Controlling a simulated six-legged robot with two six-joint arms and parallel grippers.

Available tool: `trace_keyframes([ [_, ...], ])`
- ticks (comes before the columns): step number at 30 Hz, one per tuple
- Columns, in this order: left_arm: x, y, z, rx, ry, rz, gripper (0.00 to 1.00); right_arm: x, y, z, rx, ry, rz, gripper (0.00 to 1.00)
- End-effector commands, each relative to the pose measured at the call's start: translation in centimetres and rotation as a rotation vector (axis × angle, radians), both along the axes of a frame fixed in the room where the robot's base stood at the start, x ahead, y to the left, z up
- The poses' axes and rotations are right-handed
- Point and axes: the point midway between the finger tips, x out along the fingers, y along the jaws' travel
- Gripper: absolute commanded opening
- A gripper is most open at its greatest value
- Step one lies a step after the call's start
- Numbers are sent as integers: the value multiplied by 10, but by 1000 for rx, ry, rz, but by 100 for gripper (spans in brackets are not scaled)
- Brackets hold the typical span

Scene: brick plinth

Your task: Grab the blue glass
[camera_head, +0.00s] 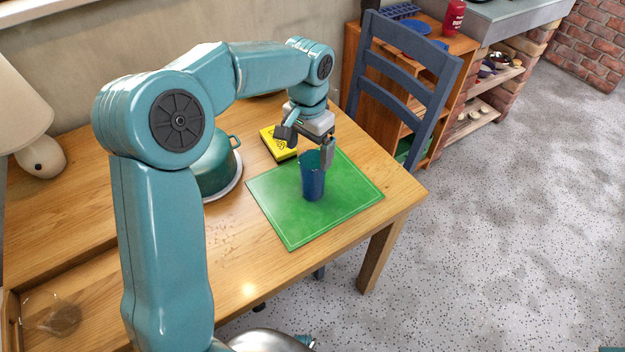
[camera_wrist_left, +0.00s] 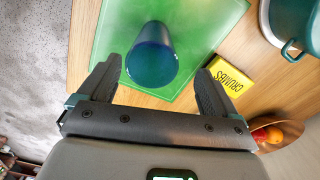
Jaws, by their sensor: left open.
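The blue glass (camera_head: 313,177) stands upright on a green mat (camera_head: 282,218) on the wooden table. My left gripper (camera_head: 308,146) is open just above and behind the glass in the head view. In the left wrist view the glass (camera_wrist_left: 152,58) shows between and ahead of the two open fingers of my left gripper (camera_wrist_left: 155,88), nearer the left finger. The fingers look apart from the glass on both sides. My right gripper is not in view.
A yellow "CRUMBS" packet (camera_head: 278,143) lies by the mat. A teal pot (camera_head: 216,172) stands left of it. A blue chair (camera_head: 405,75) stands at the table's far right. A bowl of fruit (camera_wrist_left: 276,134) shows in the wrist view. A lamp (camera_head: 40,160) is at far left.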

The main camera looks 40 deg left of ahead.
Motion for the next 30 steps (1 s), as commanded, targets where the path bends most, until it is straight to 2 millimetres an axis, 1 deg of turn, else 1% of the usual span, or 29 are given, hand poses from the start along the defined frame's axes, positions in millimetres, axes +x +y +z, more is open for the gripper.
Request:
trace_keyframes([
  [1, 0, 0, -11, -1, 2, -1, 92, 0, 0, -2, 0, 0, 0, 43],
  [3, 0, -1, -21, -1, 2, -1, 92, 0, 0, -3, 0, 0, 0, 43],
  [8, 2, -1, -31, -1, 0, 0, 92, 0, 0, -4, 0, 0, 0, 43],
  [14, 3, -7, -61, -1, 3, -1, 92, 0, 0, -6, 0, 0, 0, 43],
  [17, 4, -7, -75, -1, 3, -1, 92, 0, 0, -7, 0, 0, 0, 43],
  [20, 5, -6, -81, -1, -1, 0, 92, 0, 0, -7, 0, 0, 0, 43],
  [26, 5, -6, -81, -1, -1, 0, 92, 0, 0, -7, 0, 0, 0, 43],
  [29, 5, -6, -81, -1, -1, 0, 63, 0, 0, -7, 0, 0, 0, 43],
  [30, 6, -6, -81, -1, -1, 0, 50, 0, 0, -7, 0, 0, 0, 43],
])
